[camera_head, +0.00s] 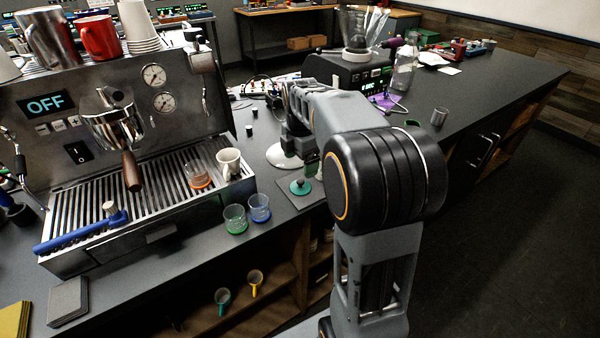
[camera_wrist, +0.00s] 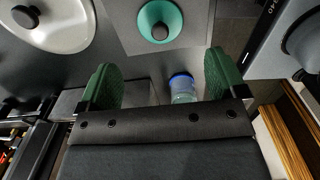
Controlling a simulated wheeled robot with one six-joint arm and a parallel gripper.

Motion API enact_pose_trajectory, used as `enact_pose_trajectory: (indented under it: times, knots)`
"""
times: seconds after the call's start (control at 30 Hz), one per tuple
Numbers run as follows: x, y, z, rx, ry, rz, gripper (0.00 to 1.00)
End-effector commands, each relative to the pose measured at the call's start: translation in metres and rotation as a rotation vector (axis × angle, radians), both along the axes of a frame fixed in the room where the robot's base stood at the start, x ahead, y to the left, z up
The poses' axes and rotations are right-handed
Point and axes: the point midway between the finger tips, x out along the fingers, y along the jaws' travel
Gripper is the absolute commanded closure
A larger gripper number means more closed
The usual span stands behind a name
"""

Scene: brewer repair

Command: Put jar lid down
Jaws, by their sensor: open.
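A teal round lid (camera_head: 300,187) with a dark knob lies on a grey square mat (camera_head: 285,197) on the counter. The lid also shows at the top of the wrist view (camera_wrist: 148,18). A white round lid-like disc (camera_head: 280,157) with a dark knob (camera_wrist: 25,15) lies beside the mat; its white face (camera_wrist: 60,30) is cut off by the wrist view's edge. I cannot tell for sure which of the two is the jar lid. My gripper (camera_wrist: 162,78) is open and empty, its green fingers wide apart. It hangs above the counter near both, touching neither.
A blue-rimmed glass (camera_head: 260,207) and a green-rimmed glass (camera_head: 235,220) stand left of the mat. The blue one shows between my fingers in the wrist view (camera_wrist: 184,92). The espresso machine (camera_head: 190,110) fills the left. The counter at right (camera_head: 500,85) has free room.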

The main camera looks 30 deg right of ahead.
Motion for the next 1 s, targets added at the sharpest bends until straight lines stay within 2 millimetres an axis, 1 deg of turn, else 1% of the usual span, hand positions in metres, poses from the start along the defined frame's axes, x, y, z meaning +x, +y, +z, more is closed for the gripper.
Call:
enact_pose_trajectory:
  times: [0.03,0.2,0.33,0.43,0.47,0.57,0.67,0.8,0.9,1.0]
  knots:
    - [0.0,0.0,0.01,-0.001,-0.003,0.0,0.09]
    - [0.0,0.0,0.031,0.0,-0.001,0.0,0.09]
    - [-0.002,0.002,0.039,0.0,-0.005,-0.018,0.09]
    - [-0.011,0.011,0.042,-0.003,-0.021,-0.113,0.09]
    - [-0.016,0.015,0.042,-0.003,-0.032,-0.162,0.09]
    - [-0.037,0.031,0.037,0.003,-0.072,-0.38,0.09]
    - [-0.063,0.049,0.028,0.026,-0.119,-0.646,0.09]
    - [-0.099,0.069,0.01,0.083,-0.174,-1.006,0.09]
    - [-0.121,0.08,-0.003,0.133,-0.2,-1.229,0.09]
    - [-0.138,0.087,-0.016,0.18,-0.212,-1.408,0.09]
